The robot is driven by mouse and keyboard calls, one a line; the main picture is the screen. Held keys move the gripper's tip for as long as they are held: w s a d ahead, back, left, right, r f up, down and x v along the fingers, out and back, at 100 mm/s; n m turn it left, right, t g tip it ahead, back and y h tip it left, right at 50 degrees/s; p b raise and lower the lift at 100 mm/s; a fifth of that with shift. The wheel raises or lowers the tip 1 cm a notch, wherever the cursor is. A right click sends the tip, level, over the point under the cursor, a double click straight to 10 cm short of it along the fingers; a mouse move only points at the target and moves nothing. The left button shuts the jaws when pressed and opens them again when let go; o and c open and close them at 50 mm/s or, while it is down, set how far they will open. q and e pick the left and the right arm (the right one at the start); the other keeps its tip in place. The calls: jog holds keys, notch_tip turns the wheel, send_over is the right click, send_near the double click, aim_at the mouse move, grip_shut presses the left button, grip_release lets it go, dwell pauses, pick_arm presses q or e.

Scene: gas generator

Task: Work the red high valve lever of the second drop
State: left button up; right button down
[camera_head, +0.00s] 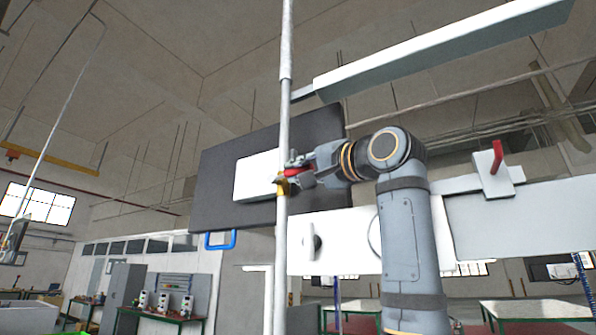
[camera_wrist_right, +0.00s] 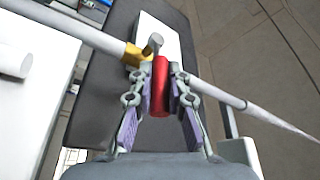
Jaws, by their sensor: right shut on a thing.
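The red valve lever (camera_wrist_right: 160,84) stands between the two fingers of my right gripper (camera_wrist_right: 161,95) in the right wrist view. The fingers are shut on it. The lever joins a yellow valve body (camera_wrist_right: 134,54) on a white vertical pipe (camera_head: 283,130). In the head view my right gripper (camera_head: 300,172) is at this pipe, and only a little red of the lever shows between its fingers. My left gripper is in neither view.
A dark panel (camera_head: 225,175) with a white box (camera_head: 256,172) stands behind the pipe. Another red lever (camera_head: 497,156) sits on a white mount at the right. A long white beam (camera_head: 440,50) runs overhead. Workbenches stand far below.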

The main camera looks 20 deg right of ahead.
jog(key=shift+w+a+r+n+g+h+p, duration=0.25)
jog(key=shift+r+g+p, duration=0.6)
jog(key=shift+p, duration=1.35)
jog(key=shift+d+r+n+g+h+p, duration=0.1)
jog(key=shift+r+n+g+h+p, duration=0.5)
jog(key=shift+p, duration=1.55)
jog(key=shift+w+a+r+n+g+h+p, duration=0.15)
jog(key=shift+r+g+p, duration=0.85)
jog(key=shift+p, duration=1.2)
jog(key=shift+w+a+f+g+p, duration=0.1)
jog(key=shift+f+g+p, duration=0.15)
jog(key=shift+g+p, duration=0.4)
jog(key=c, duration=1.3)
grip_release()
jog(key=shift+f, duration=0.1)
